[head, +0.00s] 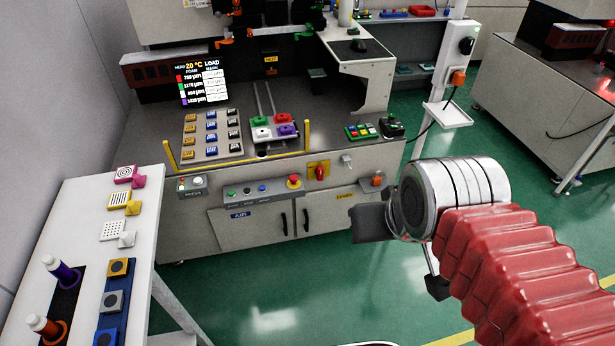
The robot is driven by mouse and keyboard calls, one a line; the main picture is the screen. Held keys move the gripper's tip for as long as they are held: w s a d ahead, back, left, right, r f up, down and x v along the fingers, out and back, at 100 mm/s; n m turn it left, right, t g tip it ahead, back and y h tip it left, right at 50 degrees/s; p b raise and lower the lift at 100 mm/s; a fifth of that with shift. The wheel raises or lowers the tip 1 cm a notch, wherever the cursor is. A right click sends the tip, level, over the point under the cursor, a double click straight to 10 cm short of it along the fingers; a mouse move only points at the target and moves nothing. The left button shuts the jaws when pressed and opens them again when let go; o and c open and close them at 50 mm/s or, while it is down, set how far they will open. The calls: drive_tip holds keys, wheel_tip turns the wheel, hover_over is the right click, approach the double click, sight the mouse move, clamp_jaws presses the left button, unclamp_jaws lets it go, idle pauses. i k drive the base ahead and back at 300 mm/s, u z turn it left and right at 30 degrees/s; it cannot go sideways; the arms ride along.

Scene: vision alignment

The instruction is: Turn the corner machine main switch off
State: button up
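A machine (290,222) with a pale cabinet front stands at the back left, beside the wall. On its front, right of the button panel, is a red rotary switch (319,171) on a yellow plate. The red handle looks roughly upright, but it is too small to tell its exact setting. My gripper (405,255) is in the right half of the picture, nearer to me than the switch and apart from it. Dark gripper parts show left of and below the silver wrist. The wrist hides much of the gripper, so its opening is unclear.
A button panel (262,189) with a red emergency knob (294,181) sits left of the switch. An orange-and-grey fitting (377,180) is to its right. A white table (75,215) with colored blocks fills the left. Green floor (270,285) before the machine is clear.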

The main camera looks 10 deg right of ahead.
sight(319, 171)
drive_tip(key=u, duration=0.75)
drive_tip(key=i, duration=1)
drive_tip(key=u, duration=0.05)
